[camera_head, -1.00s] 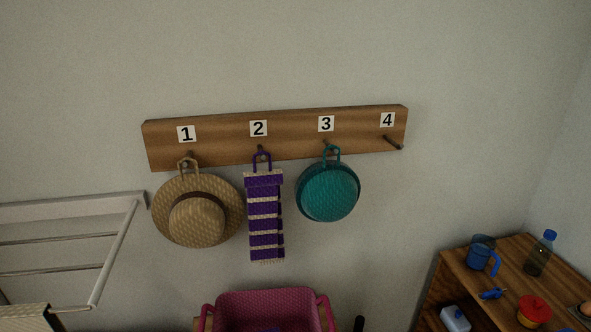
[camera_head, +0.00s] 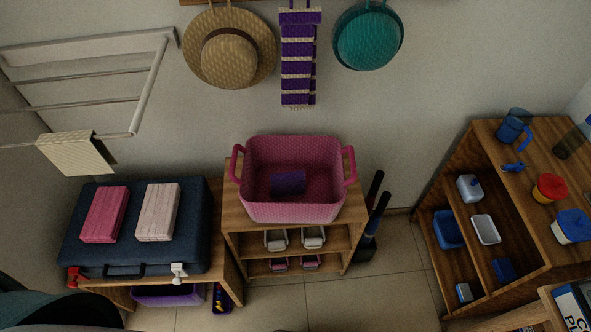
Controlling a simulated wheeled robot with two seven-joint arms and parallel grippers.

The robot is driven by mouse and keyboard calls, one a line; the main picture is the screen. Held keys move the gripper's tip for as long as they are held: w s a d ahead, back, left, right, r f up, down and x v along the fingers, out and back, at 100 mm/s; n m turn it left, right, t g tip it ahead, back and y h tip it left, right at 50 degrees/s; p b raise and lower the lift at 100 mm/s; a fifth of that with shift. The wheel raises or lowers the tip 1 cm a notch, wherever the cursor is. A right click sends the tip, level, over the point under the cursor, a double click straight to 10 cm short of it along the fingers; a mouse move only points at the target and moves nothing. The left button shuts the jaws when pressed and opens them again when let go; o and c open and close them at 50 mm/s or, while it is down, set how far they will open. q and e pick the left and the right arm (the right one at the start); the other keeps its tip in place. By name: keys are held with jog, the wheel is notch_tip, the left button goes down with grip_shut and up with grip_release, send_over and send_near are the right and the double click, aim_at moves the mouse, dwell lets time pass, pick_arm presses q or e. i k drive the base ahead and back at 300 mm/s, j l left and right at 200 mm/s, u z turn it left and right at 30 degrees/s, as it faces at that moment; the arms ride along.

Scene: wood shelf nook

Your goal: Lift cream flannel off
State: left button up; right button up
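A cream flannel (camera_head: 72,154) hangs folded over the front bar of the white drying rack (camera_head: 148,92) on the wall at the left. Its near face has fine ribs, and a darker back part shows to the right of it. It hangs above the left end of the low bench. Neither of my grippers shows in the head view.
Below the flannel, a dark blue case (camera_head: 138,252) bears a pink folded cloth (camera_head: 104,214) and a pale one (camera_head: 157,212). A pink basket (camera_head: 293,212) stands on a shelf unit in the middle. A hat (camera_head: 230,50) hangs to the right of the rack.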

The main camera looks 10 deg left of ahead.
aim_at(74, 153)
jog(key=u, duration=1.75)
jog(key=i+j+z, duration=0.15)
jog(key=j+z, duration=0.25)
jog(key=j, duration=0.85)
jog(key=j+z, duration=0.35)
jog(key=j, duration=0.95)
